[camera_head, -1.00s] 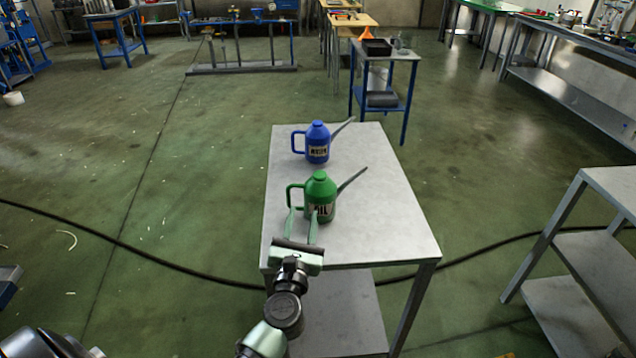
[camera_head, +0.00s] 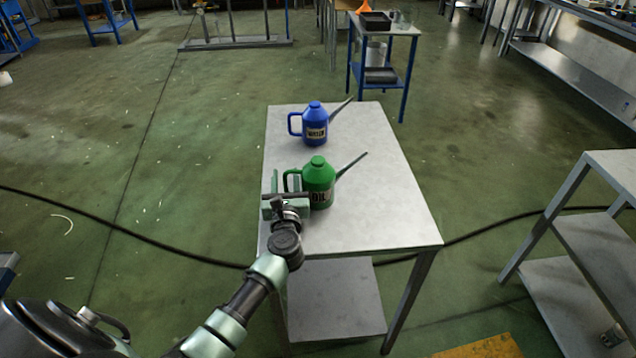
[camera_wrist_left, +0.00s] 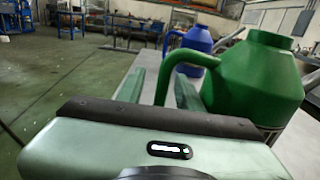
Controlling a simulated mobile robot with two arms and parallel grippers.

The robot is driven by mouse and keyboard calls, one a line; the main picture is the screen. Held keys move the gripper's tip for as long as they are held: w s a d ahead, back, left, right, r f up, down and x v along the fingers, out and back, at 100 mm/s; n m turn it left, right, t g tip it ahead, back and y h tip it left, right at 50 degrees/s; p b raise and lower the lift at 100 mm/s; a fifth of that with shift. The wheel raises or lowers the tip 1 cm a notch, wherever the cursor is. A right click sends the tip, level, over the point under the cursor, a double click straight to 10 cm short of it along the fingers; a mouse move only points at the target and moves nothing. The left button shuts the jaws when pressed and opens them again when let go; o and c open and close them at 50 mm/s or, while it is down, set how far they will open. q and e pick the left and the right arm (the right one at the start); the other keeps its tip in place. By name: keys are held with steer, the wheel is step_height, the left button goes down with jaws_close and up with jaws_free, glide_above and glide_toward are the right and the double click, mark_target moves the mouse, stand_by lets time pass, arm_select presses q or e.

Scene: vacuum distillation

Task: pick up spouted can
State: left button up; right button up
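The green spouted can (camera_head: 318,178), labelled OIL, stands upright on the grey table, its spout pointing up to the right. Its green handle (camera_wrist_left: 171,65) faces my left gripper (camera_head: 286,182). In the left wrist view the gripper's two fingers (camera_wrist_left: 160,90) are apart, one on each side of the handle. I see no clear contact with it. The can's body is to the right of the fingers, and its lower part is partly hidden by the gripper. The blue spouted can (camera_head: 314,128), labelled WATER, stands behind the green one. My right gripper is out of view.
The grey table (camera_head: 385,215) is bare to the right of the cans. A grey shelf table (camera_head: 610,185) stands at the right and a blue-legged stand (camera_head: 402,29) behind. A black cable (camera_head: 150,240) crosses the floor.

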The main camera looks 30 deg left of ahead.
arm_select(q)
jaws_close()
stand_by(1.4)
steer(key=shift+r, duration=0.1)
